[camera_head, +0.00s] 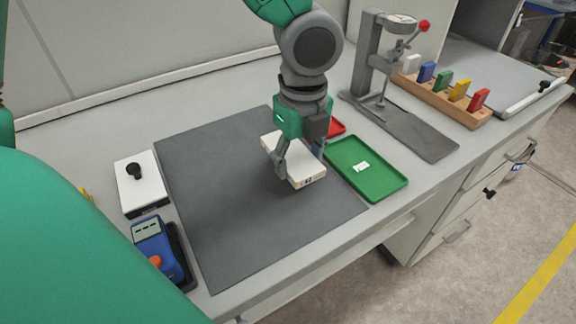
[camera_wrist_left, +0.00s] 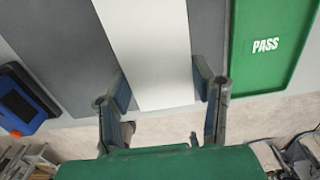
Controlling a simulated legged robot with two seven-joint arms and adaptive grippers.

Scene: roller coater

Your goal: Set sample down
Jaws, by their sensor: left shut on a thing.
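The sample, a flat off-white panel (camera_head: 306,180) with small dark marks on its front edge, is over the right part of the dark grey mat (camera_head: 215,190). My left gripper (camera_head: 300,160) comes down from above and is shut on it, one finger on each side. In the left wrist view the pale panel (camera_wrist_left: 150,45) runs between the two fingers (camera_wrist_left: 162,85). I cannot tell whether the panel touches the mat. My right gripper is not in view.
A green tray (camera_head: 385,183) labelled PASS lies right of the mat, with a red tray (camera_head: 336,127) behind it. A press stand (camera_head: 375,60) and a wooden rack of coloured blocks (camera_head: 440,98) stand farther right. A white box (camera_head: 140,185) and a blue meter (camera_head: 155,245) are left.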

